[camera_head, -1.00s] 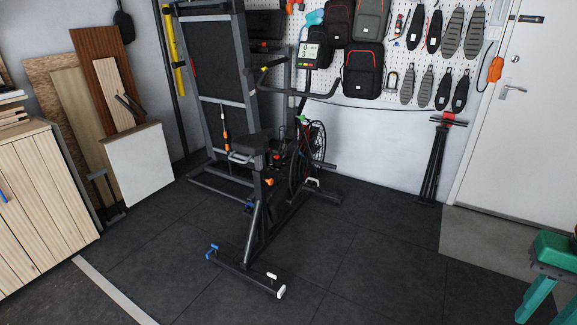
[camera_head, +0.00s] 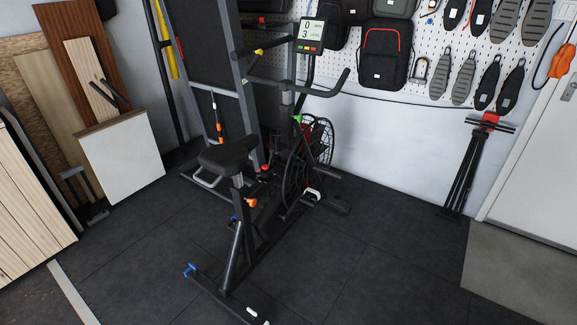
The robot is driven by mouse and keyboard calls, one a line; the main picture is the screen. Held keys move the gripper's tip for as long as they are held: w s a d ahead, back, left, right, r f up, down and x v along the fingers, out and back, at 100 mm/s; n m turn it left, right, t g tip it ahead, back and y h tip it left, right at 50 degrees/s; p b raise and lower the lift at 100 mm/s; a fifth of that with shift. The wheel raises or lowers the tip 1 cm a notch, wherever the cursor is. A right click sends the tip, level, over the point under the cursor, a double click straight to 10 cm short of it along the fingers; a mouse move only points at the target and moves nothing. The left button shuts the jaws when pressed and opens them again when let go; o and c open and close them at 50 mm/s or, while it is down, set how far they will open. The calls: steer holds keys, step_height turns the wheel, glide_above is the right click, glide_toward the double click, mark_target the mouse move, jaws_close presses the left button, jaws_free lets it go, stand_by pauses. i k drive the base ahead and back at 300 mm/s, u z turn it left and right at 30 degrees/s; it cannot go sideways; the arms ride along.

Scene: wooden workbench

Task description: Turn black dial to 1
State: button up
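An exercise bike (camera_head: 236,245) with a black seat (camera_head: 227,152) stands on the dark floor in the middle of the head view. Its display (camera_head: 311,34) shows a 0 above a 3. A small red part (camera_head: 264,168) and a green part (camera_head: 297,119) show on the bike's frame, near the spoked wheel (camera_head: 295,180). An orange knob (camera_head: 251,202) sits below the seat. I cannot make out a black dial for certain; black parts blend together at this distance. My gripper is not in view.
A treadmill-like black rack (camera_head: 232,40) stands behind the bike. Boards (camera_head: 84,62) and a white panel (camera_head: 124,156) lean at the left. A black folded stand (camera_head: 472,165) is at the right wall. Open floor (camera_head: 385,260) lies right of the bike.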

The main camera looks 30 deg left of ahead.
mark_target(267, 174)
steer(key=u, duration=0.4)
steer(key=i, duration=1.05)
steer(key=u, duration=0.6)
